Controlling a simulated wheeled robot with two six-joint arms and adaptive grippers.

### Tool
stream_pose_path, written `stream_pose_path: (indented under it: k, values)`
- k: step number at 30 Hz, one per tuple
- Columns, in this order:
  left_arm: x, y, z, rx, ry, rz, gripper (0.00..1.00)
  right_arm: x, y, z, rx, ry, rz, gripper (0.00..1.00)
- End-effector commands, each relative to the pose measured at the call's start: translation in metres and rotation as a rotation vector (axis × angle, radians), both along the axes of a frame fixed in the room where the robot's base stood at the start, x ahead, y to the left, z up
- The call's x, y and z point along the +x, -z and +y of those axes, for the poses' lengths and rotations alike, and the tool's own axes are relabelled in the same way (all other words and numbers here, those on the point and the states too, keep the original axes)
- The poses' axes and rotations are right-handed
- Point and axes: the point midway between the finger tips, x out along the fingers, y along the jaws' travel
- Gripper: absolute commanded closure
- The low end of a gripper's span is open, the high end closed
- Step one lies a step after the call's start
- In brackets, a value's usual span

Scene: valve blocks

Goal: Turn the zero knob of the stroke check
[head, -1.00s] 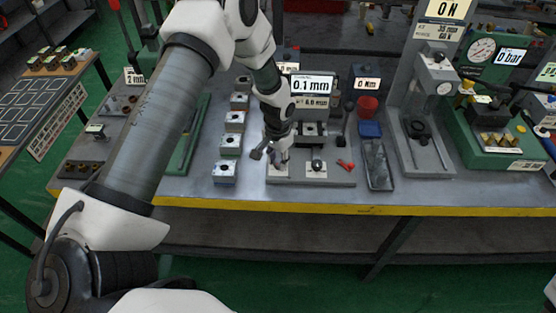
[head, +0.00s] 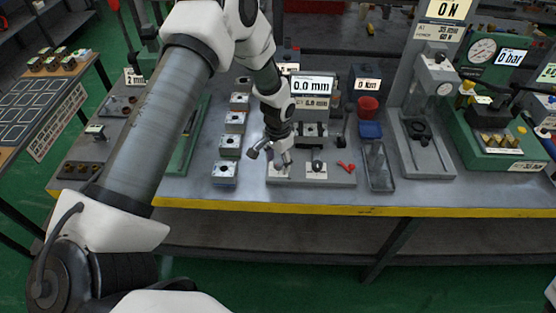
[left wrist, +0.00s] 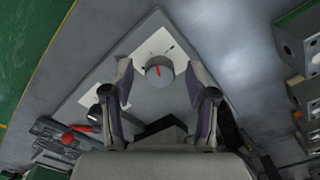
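The stroke check is a grey base (head: 340,181) with a display (head: 313,86) reading 0.0 mm. Its zero knob is a round grey knob with a red mark (left wrist: 159,71) on a white plate; in the head view that plate (head: 278,172) is partly hidden by my gripper. My left gripper (head: 270,156) is open above the knob. In the left wrist view its fingers (left wrist: 158,80) stand apart on either side of the knob, with gaps on both sides. A second dark knob (head: 317,165) sits on another white plate to the right. My right gripper is not in view.
Several metal blocks (head: 229,146) stand in a row left of the base. A red-handled item (head: 345,167), a grey tray (head: 378,165) and a red cup (head: 368,106) are to the right. The yellow table edge (head: 330,209) runs in front.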

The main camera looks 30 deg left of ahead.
Motion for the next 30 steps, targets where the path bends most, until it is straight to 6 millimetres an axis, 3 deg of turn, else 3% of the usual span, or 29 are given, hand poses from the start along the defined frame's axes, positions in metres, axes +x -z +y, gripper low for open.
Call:
stream_pose_path:
  k: [5, 8, 15, 21, 30]
  values:
    - [0.001, -0.004, 0.0, 0.0, 0.0, -0.001, 0.43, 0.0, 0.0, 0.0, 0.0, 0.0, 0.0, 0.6]
    - [0.001, -0.018, 0.0, 0.0, -0.001, -0.002, 0.43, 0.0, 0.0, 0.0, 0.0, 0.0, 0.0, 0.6]
    - [0.002, -0.078, 0.0, 0.0, 0.0, -0.004, 0.43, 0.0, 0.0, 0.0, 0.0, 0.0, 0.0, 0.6]
    - [0.001, -0.114, 0.0, 0.0, 0.0, -0.001, 0.43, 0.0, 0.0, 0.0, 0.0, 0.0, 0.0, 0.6]
    - [0.001, -0.12, 0.0, 0.0, 0.0, 0.001, 0.43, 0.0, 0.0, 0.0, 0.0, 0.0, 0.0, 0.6]
